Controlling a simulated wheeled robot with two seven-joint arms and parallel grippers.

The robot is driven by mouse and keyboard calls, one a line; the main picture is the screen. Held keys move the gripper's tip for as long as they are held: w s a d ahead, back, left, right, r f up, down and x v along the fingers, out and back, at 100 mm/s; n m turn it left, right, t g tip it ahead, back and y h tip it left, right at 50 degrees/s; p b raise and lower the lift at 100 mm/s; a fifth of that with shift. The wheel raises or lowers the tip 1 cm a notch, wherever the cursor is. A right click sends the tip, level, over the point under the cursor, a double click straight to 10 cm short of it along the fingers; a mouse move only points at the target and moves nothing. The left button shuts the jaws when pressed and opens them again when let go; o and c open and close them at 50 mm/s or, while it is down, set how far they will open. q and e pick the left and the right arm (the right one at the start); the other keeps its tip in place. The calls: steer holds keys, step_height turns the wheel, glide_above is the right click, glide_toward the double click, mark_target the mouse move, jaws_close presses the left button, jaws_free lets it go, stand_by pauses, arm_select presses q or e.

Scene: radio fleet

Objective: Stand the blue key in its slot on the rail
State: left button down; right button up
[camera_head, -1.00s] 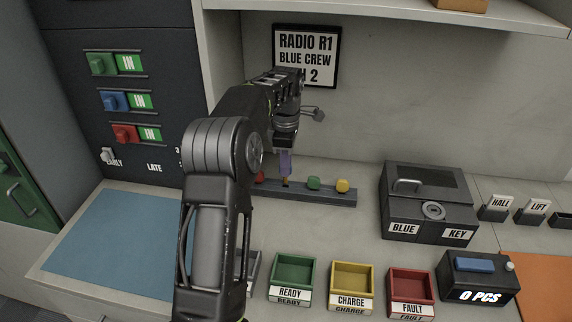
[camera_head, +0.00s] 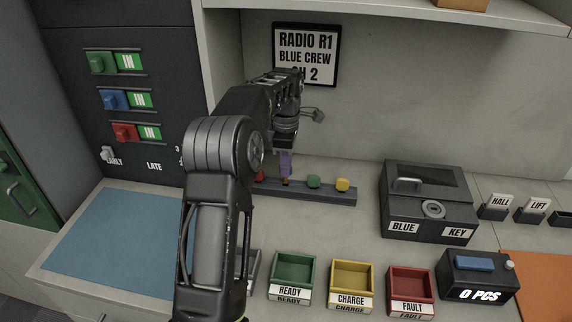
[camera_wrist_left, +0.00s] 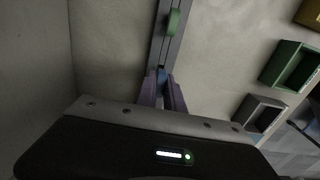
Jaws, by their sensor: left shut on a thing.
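My left gripper (camera_head: 286,164) points down over the dark rail (camera_head: 325,194), its purple fingers just above it. It is shut on the blue key (camera_wrist_left: 161,75), of which a small blue part shows between the fingertips in the left wrist view. The key's lower end and its slot are too small or hidden to tell whether it is seated. On the rail, a red key (camera_head: 260,176) stands left of the gripper, and a green key (camera_head: 314,182) and a yellow key (camera_head: 343,185) stand to the right. My right gripper is not in view.
Green (camera_head: 292,277), yellow (camera_head: 350,287) and red (camera_head: 410,291) trays stand in front of the rail. A dark box marked BLUE KEY (camera_head: 430,203) stands to the right. A wall sign (camera_head: 307,55) hangs behind my arm. A blue mat (camera_head: 115,240) lies clear at left.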

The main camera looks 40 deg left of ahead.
arm_select(q)
steer(key=shift+f+b, duration=0.8)
steer(key=shift+f, duration=0.7)
steer(key=c, duration=1.4)
jaws_free()
step_height(320, 180, up, 4)
steer(key=shift+r, duration=0.1)
step_height(320, 180, up, 3)
steer(key=shift+p, duration=0.75)
steer(key=shift+r+p, duration=0.35)
steer(key=shift+p, duration=0.05)
steer(key=shift+f, duration=0.1)
